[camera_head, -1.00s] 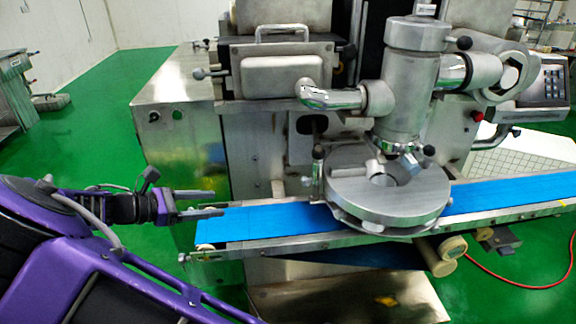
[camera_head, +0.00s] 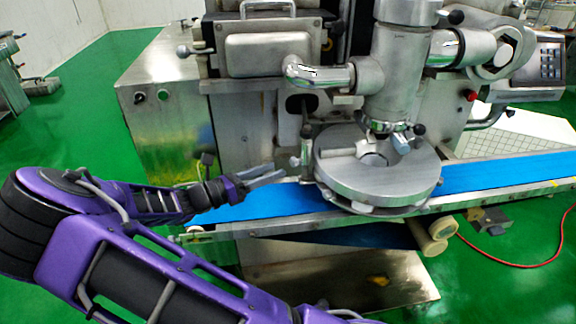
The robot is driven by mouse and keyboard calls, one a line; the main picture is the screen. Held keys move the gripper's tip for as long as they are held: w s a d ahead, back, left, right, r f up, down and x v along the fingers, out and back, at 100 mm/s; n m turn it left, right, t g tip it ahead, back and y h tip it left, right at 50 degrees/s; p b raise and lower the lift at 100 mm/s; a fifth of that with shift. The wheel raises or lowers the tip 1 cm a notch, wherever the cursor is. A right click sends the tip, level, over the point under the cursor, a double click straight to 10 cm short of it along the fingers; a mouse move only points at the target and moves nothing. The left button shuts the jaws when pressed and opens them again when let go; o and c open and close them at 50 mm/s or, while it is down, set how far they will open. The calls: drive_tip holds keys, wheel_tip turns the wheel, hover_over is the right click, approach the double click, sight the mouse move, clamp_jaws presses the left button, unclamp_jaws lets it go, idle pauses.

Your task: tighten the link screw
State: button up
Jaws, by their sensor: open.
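The encrusting machine (camera_head: 375,90) stands behind a blue conveyor belt (camera_head: 500,175), with a round metal disc unit (camera_head: 375,185) over the belt. A small upright post with a dark knob (camera_head: 305,132) stands at the disc's left edge. Another dark knob (camera_head: 420,129) sticks out right of the nozzle above the disc. I cannot tell for sure which fitting is the link screw. My gripper (camera_head: 278,176) is open and looks empty, its fingers pointing right over the belt's left part. It is left of the disc and lower in the picture than the post, apart from both.
The conveyor's metal front rail (camera_head: 290,226) runs across in front of the disc.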

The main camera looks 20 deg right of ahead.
sight(291, 163)
drive_tip(key=shift+w+d, duration=0.2)
drive_tip(key=shift+d, duration=1.2)
drive_tip(key=shift+w+d, duration=0.2)
drive_tip(key=shift+d, duration=1.15)
clamp_jaws()
